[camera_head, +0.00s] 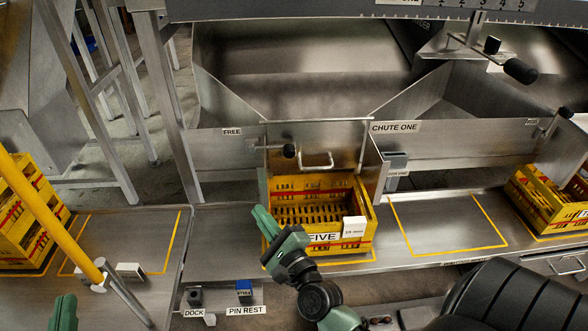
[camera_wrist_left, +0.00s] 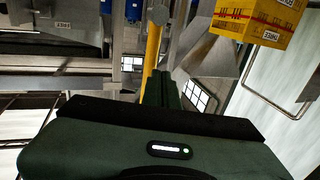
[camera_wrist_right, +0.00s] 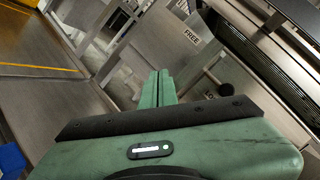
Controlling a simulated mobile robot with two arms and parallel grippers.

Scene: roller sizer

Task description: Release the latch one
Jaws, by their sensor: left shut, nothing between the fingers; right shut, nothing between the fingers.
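The latch (camera_head: 289,151) is a black knob on a short metal rod, on the steel front left of the CHUTE ONE sign. A FREE label (camera_head: 232,132) is to its left. In the right wrist view the latch knob (camera_wrist_right: 228,91) is right of my fingers, near the FREE label (camera_wrist_right: 191,36) and a partly hidden second label. My right gripper (camera_head: 264,213) is shut and empty, below the latch in the head view, in front of the yellow crate's left side, apart from the knob. My left gripper (camera_head: 64,308) is shut and empty at the lower left; its fingers show in the left wrist view (camera_wrist_left: 161,88).
A yellow crate marked FIVE (camera_head: 360,215) stands under the chute gate (camera_head: 340,135). More yellow crates stand at far left (camera_head: 20,235) and right (camera_head: 545,205). A yellow post (camera_head: 50,215) slants near my left gripper. A blue pin (camera_head: 244,288) sits by PIN REST.

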